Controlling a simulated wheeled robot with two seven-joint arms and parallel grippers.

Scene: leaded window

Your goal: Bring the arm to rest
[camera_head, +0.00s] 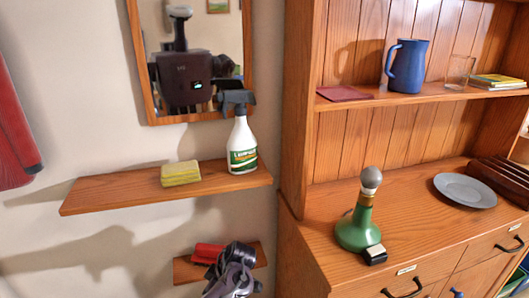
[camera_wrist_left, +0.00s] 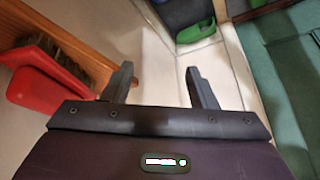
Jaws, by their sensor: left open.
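My left gripper (camera_wrist_left: 161,76) shows in the left wrist view with its two dark fingers spread apart and nothing between them. In the head view, part of my left arm (camera_head: 232,274) shows at the bottom, in front of the small lower shelf (camera_head: 188,270). A red dustpan (camera_wrist_left: 48,92) with a bristled brush (camera_wrist_left: 58,55) lies on a wooden shelf left of the fingers in the wrist view, apart from them. In the head view the red piece (camera_head: 207,252) shows beside my arm, partly hidden by it. My right gripper is not in view.
The upper shelf (camera_head: 115,194) holds a yellow sponge (camera_head: 181,174) and a spray bottle (camera_head: 242,147). A mirror (camera_head: 222,40) hangs above. On the right, a wooden dresser (camera_head: 315,235) bears a green bottle (camera_head: 358,230), a grey plate (camera_head: 465,190) and a blue jug (camera_head: 407,66).

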